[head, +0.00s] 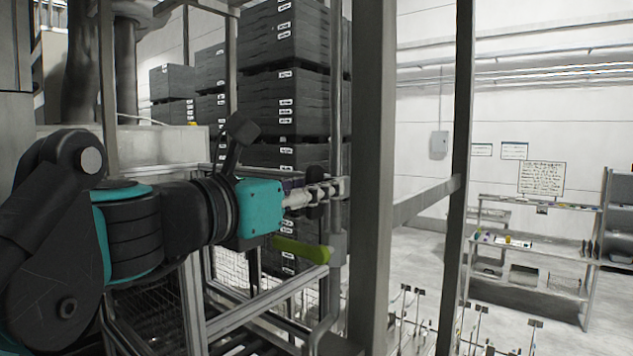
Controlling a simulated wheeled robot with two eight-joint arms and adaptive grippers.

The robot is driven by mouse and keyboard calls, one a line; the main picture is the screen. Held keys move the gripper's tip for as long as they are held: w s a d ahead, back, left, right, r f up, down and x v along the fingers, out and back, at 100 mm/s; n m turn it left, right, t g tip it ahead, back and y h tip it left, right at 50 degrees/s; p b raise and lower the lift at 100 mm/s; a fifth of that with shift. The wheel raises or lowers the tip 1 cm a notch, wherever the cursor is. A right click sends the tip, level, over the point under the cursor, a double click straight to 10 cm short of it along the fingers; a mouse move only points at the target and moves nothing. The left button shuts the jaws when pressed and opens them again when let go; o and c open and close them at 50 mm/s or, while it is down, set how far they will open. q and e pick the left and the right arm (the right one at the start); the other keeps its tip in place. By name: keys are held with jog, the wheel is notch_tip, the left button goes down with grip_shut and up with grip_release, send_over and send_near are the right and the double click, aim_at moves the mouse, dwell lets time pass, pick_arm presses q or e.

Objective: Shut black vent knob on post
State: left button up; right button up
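My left gripper (322,190) reaches in from the left at mid-height, its teal body behind silver fingers pointing right at a thin grey upright pipe (336,100). The fingertips overlap the pipe in the picture; I cannot tell whether they touch it. Small dark parts show around the fingers, and I cannot separate the black vent knob from the finger pads there. Whether the fingers are open or closed is unclear. A yellow-green lever handle (300,250) sticks out to the left just below the gripper. My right gripper is out of view.
A thick grey post (372,180) stands just right of the pipe, with another dark post (458,170) farther right, joined by a rail. Stacks of black crates (285,100) stand behind the gripper.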

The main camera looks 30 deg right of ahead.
pick_arm(q)
jog(key=shift+a, duration=0.1)
grip_shut()
jog(key=shift+r+m, duration=0.1)
jog(key=shift+m, duration=0.2)
jog(key=shift+m+p, duration=0.7)
jog(key=shift+m, duration=0.3)
jog(key=m+p, duration=0.1)
jog(key=m, duration=0.3)
jog(key=shift+s+m, duration=0.15)
jog(key=shift+m, duration=0.15)
jog(key=m+p, duration=0.1)
jog(key=m, duration=0.4)
jog(key=shift+s+d+f+p, duration=0.1)
jog(key=shift+d+f+p, duration=0.1)
jog(key=shift+p, duration=0.2)
jog(key=m, duration=0.5)
jog(key=shift+f+m+p, duration=0.2)
jog(key=shift+m+p, duration=0.1)
jog(key=shift+p, duration=0.05)
